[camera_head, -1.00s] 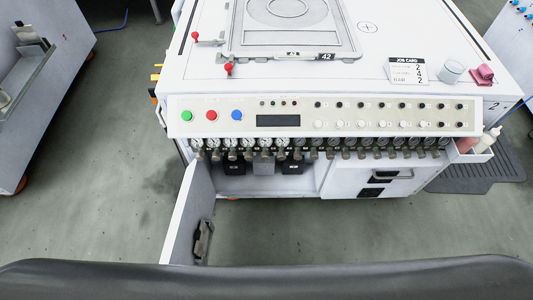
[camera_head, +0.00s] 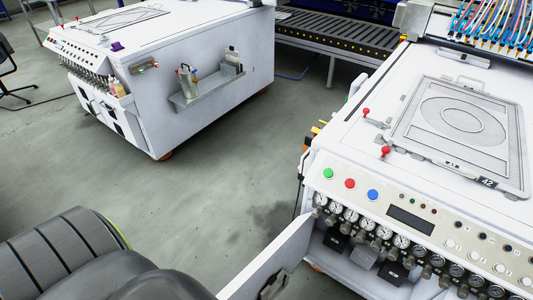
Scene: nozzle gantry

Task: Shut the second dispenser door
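The machine's open dispenser door (camera_head: 270,262) is a white panel at the lower middle right. It is hinged beside the row of gauges and swung out, with a dark latch (camera_head: 273,284) on its inner face. The open compartment behind it shows dark boxes (camera_head: 336,240). Another white machine (camera_head: 185,75) stands at the upper left, with small front doors (camera_head: 100,112) that look closed. No door number is readable.
The near machine's control panel (camera_head: 427,221) has green, red and blue buttons above pressure gauges (camera_head: 362,228). A side shelf (camera_head: 206,91) with bottles juts from the far machine. A roller conveyor (camera_head: 335,33) stands behind. Grey floor (camera_head: 215,180) is clear between the machines.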

